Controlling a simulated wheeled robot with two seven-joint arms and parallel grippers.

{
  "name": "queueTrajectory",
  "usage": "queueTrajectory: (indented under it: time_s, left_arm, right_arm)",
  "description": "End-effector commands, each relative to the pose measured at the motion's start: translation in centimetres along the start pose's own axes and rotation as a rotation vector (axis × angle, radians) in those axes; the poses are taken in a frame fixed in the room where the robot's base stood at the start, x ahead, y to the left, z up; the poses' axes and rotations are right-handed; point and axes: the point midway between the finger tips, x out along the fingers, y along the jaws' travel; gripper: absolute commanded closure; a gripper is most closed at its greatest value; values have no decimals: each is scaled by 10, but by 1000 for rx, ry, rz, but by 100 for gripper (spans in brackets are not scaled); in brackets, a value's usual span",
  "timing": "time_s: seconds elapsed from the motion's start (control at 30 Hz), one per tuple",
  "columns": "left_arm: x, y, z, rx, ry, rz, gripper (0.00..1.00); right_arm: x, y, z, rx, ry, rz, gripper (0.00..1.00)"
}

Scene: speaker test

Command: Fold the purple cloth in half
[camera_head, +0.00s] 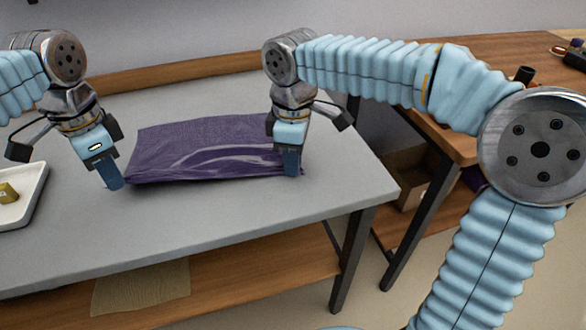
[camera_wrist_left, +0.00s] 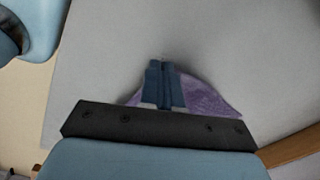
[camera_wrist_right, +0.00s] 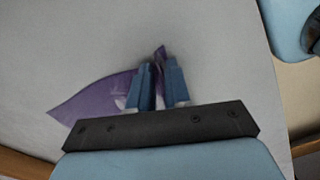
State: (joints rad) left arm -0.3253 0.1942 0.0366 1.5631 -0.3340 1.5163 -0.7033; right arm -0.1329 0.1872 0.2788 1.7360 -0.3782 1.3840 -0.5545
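The purple cloth (camera_head: 205,147) lies on the grey table as a wide, wrinkled piece with a raised, rounded near edge. My left gripper (camera_head: 113,180) is at its near left corner, fingers pressed together at the table; the left wrist view shows the cloth (camera_wrist_left: 208,97) beside and behind these fingers (camera_wrist_left: 164,75). My right gripper (camera_head: 290,168) is at the near right corner. In the right wrist view its fingers (camera_wrist_right: 159,75) are close together with a strip of cloth (camera_wrist_right: 100,100) between them. The cloth inside the left fingers is mostly hidden.
The grey table (camera_head: 210,222) is bare in front of the cloth. A white tray (camera_head: 32,207) with a small yellowish object (camera_head: 8,192) stands at the left edge. A wooden table (camera_head: 480,60) with dark items stands at the right. A brown mat (camera_head: 140,287) lies on the lower shelf.

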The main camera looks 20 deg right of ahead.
Motion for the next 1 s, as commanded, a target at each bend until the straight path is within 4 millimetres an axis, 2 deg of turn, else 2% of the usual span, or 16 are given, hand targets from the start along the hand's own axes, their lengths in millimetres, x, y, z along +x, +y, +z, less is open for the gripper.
queueTrajectory:
  time_s: [0.13,0.43,0.73,1.0]
  left_arm:
    - [1,0,0,0,0,0,100]
    - [1,0,0,0,0,0,100]
    - [0,0,0,0,0,0,100]
    - [0,0,0,0,0,0,100]
  right_arm:
    - [3,0,1,0,-5,-4,100]
    - [1,0,1,0,-5,-4,100]
    - [-41,0,0,0,-1,-1,100]
    - [-49,0,0,0,-2,-2,100]
